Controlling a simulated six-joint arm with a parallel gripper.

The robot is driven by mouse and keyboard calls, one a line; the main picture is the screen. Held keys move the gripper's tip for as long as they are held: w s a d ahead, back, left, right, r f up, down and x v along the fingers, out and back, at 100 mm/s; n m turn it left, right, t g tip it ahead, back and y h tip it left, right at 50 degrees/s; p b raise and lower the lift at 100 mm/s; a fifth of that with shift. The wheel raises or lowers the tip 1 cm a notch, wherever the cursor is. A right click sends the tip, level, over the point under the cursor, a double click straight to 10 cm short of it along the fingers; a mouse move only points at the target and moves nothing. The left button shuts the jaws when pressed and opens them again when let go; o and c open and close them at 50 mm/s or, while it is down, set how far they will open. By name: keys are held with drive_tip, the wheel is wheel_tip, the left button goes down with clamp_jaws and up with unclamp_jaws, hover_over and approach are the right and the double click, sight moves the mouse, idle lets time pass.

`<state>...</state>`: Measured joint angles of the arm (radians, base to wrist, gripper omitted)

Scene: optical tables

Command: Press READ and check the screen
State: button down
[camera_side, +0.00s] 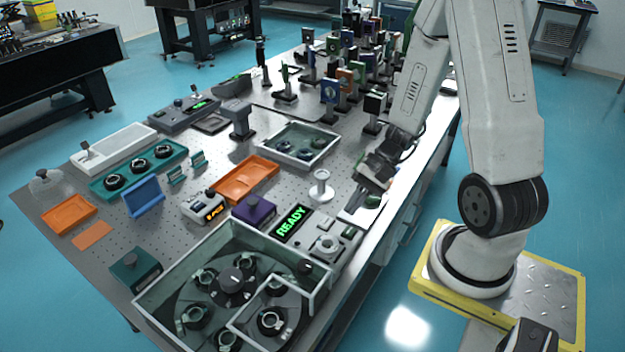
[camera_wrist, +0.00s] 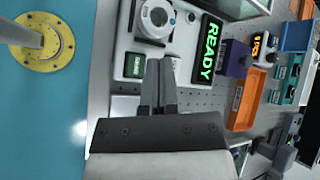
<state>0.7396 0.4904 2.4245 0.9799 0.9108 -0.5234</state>
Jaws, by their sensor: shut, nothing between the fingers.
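The screen (camera_side: 291,223) shows READY in bright green letters; it also shows in the wrist view (camera_wrist: 208,48). Beside it is a pale instrument panel (camera_side: 327,247) with a round dial (camera_wrist: 155,18). A small dark-green labelled button (camera_wrist: 135,66) sits on the panel's near corner, left of my fingertips in the wrist view; its lettering is too small to read surely. My gripper (camera_wrist: 159,62) is shut and empty, over the panel's near edge. In the side view my gripper (camera_side: 366,182) is above the table's right side. Contact with the button cannot be made out.
A glass-walled enclosure (camera_side: 170,333) with a carousel stands in front of the panel. A purple box (camera_side: 254,210), an orange tray (camera_side: 245,179) and a white spool (camera_side: 321,188) stand nearby. Many optic mounts (camera_side: 330,92) crowd the table's far end.

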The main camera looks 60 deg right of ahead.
sight(345, 232)
drive_tip(key=shift+f, duration=1.85)
drive_tip(key=shift+f, duration=0.85)
idle(1.7)
drive_tip(key=shift+r, duration=0.85)
idle(0.4)
drive_tip(key=shift+r, duration=2.5)
drive_tip(key=shift+a, duration=0.1)
